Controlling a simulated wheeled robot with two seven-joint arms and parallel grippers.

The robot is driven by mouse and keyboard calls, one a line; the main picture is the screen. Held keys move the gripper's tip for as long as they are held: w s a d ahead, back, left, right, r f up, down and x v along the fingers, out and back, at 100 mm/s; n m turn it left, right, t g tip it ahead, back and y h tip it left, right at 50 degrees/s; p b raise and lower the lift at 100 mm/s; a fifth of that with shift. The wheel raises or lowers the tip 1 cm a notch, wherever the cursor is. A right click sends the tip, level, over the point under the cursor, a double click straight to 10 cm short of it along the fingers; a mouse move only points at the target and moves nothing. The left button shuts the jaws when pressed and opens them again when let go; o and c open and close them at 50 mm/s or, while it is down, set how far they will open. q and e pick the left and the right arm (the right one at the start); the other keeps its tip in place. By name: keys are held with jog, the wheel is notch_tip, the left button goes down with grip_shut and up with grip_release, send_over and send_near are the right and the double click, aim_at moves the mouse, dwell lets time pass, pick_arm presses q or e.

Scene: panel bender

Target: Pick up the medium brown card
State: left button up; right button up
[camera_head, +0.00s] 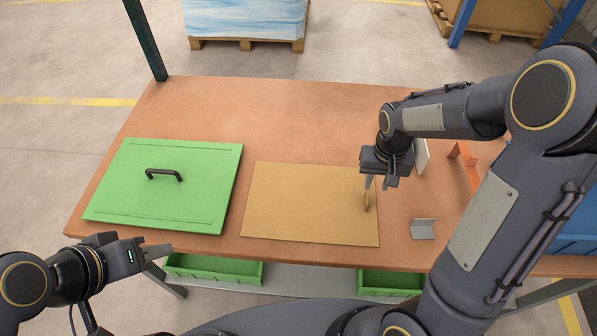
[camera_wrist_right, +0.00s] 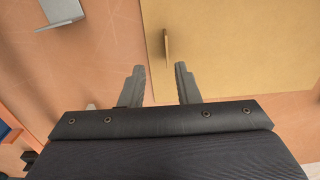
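The medium brown card (camera_head: 300,205) is a flat tan panel lying on the table, right of the green panel. A small upright brown handle (camera_head: 367,201) stands near its right edge. The card (camera_wrist_right: 230,50) and the handle (camera_wrist_right: 166,48) also show in the right wrist view. My right gripper (camera_head: 376,183) is above the card's right edge. In the right wrist view its fingers (camera_wrist_right: 160,84) are apart with nothing between them, and the handle shows just beyond the tips. My left gripper (camera_head: 158,250) is off the table's front left edge; its finger gap is not clear.
A green panel (camera_head: 200,165) with a black handle lies on the left of the table. A small grey bent plate (camera_head: 424,229) lies right of the card. A pale plate (camera_head: 421,155), an orange bracket (camera_head: 463,165) and a blue bin (camera_head: 577,228) are further right. The table's back is clear.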

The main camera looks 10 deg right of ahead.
aim_at(367, 197)
notch_tip(367, 197, down, 3)
jog(key=shift+w+a, duration=0.15)
jog(key=f, duration=0.1)
jog(key=f+p, duration=0.1)
jog(key=f, duration=0.1)
jog(key=shift+a+f, duration=0.3)
jog(key=shift+a, duration=0.05)
jog(key=shift+f, duration=0.65)
grip_shut()
